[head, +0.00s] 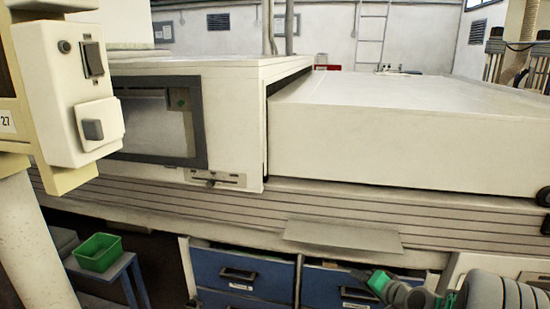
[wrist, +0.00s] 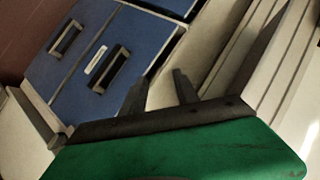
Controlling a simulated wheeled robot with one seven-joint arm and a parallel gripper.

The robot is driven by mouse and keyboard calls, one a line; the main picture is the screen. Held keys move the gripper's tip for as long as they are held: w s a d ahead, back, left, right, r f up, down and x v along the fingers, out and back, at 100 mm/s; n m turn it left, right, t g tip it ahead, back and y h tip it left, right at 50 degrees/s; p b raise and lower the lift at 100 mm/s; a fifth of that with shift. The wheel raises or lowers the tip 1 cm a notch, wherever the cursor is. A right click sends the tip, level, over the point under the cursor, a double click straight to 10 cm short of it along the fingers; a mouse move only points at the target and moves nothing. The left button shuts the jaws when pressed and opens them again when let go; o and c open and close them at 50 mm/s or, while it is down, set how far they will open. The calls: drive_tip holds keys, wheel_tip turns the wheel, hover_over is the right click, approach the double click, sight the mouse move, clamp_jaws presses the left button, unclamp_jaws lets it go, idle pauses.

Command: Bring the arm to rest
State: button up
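My gripper (wrist: 160,88) shows in the wrist view as two dark fingers standing apart above a green palm. Nothing is between the fingers, so it is open and empty. Behind it are the blue drawer fronts (wrist: 95,55) with dark handles, tilted in the picture. In the head view my gripper (head: 366,278) is low at the right, with its green part in front of a blue drawer (head: 325,286). My grey arm reaches in from the bottom right corner. The fingertips are too small there to judge.
The white tunnel machine (head: 400,130) with a slatted side (head: 440,215) stands above the drawers. A beige ledge (head: 343,237) juts out over them. A control box (head: 75,90) is close at the left. A green bin (head: 98,253) sits on a small blue-grey table (head: 122,265).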

drive_tip(key=s+a+r+n+g+p, duration=0.5)
drive_tip(key=a+r+p, duration=0.4)
drive_tip(key=r, duration=0.5)
drive_tip(key=s+a+r+n+g+h+p, duration=0.1)
drive_tip(key=s+a+r+p, duration=0.2)
drive_tip(key=s, duration=0.7)
drive_tip(key=s+a+r+n+g+h+p, duration=0.2)
drive_tip(key=s+r+p, duration=0.5)
drive_tip(key=s+r, duration=0.3)
wheel_tip(320, 180, up, 2)
drive_tip(key=shift+s+a+p, duration=0.15)
drive_tip(key=shift+a+p, duration=0.15)
drive_tip(key=shift+a, duration=0.1)
